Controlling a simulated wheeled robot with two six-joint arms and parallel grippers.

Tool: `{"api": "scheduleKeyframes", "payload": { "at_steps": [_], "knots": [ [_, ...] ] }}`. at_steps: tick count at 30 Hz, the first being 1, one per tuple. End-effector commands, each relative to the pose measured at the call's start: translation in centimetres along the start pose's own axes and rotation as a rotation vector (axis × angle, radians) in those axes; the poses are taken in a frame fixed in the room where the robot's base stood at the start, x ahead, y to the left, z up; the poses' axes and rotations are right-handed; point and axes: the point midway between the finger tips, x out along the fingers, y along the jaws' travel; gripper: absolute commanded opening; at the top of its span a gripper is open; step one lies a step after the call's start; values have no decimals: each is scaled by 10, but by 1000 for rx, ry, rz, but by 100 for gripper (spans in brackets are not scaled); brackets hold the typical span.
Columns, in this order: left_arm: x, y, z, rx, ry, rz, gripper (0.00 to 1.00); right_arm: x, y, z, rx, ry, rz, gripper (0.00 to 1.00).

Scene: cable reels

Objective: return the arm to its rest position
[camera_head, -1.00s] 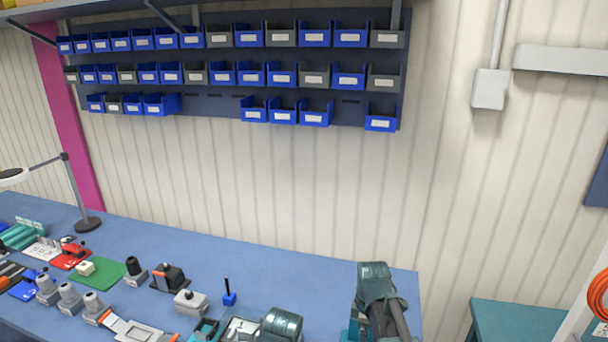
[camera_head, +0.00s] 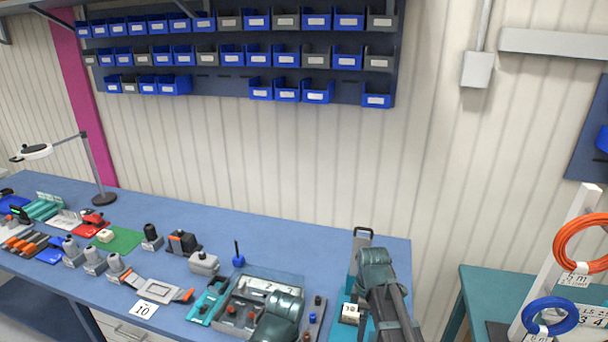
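Two dark grey-green arm links of mine rise from the bottom edge in front of the workbench (camera_head: 330,226). One rounded link shows at the lower middle over a grey tray. The other, with long dark bars below its rounded top, stands at the right end of the bench.
Blue and grey bins (camera_head: 376,96) hang on the wall. At right, a teal table (camera_head: 482,285) bears an orange coil (camera_head: 578,243) and a blue coil (camera_head: 550,316).

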Motion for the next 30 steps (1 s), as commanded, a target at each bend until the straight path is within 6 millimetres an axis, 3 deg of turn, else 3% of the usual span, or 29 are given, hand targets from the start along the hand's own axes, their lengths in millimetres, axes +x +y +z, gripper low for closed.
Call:
{"api": "scheduleKeyframes", "payload": {
  "at_steps": [14, 25, 30],
  "knots": [
    [35, 3, -2, 4, 0, -1, 50, 35, -49, -23, 248, -30, 1, 97],
    [91, 8, -6, 11, 0, -2, 50, 90, -131, -47, 695, -79, 32, 97],
    [104, 9, -6, 14, 0, -3, 50, 104, -156, -52, 865, -92, 53, 97]
  ]
}}
